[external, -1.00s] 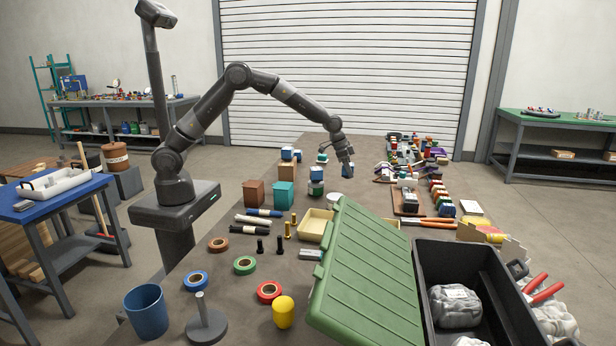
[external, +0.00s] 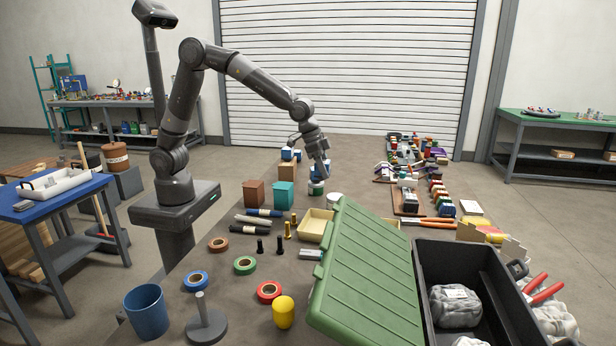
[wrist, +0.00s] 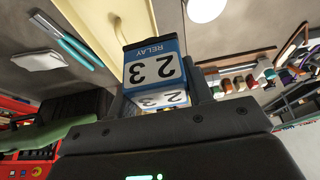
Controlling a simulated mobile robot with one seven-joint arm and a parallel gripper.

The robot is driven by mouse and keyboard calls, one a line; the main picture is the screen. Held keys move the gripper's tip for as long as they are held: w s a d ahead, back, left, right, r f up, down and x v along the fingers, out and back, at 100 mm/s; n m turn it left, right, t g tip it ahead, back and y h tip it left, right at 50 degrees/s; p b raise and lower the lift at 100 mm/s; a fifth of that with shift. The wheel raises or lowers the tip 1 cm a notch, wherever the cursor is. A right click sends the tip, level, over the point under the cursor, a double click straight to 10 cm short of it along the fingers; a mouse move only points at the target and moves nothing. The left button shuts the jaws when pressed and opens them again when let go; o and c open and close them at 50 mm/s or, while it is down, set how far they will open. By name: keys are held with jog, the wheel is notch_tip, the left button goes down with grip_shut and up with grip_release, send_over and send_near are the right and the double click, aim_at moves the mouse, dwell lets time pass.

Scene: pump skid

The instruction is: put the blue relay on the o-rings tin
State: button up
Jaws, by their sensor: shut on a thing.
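The blue relay (wrist: 155,66), a small box with a blue band and a white face printed RELAY and 2 3, is between the fingers of my gripper (wrist: 160,98) in the wrist view. In the external view my gripper (external: 320,172) points down over a small white and green round tin (external: 316,189), which I take for the o-rings tin; its lettering is too small to read. The relay shows there as a bit of blue, just above the tin. I cannot tell whether they touch. The tin's top is hidden by the gripper and relay.
A white round item (external: 334,200) stands close right of the tin. A cream tray (external: 315,226) lies in front, and an open green-lidded case (external: 368,275) fills the front right.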

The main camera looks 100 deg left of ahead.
jog(key=shift+s+d+r, duration=0.15)
jog(key=shift+s+d, duration=0.2)
jog(key=shift+d, duration=0.25)
send_over(337, 197)
jog(key=f, duration=0.7)
jog(key=shift+w+a, duration=0.1)
jog(key=shift+a, duration=0.1)
jog(key=shift+f, duration=1.95)
jog(key=shift+f, duration=0.1)
jog(key=o, duration=1.1)
jog(key=shift+c, duration=0.2)
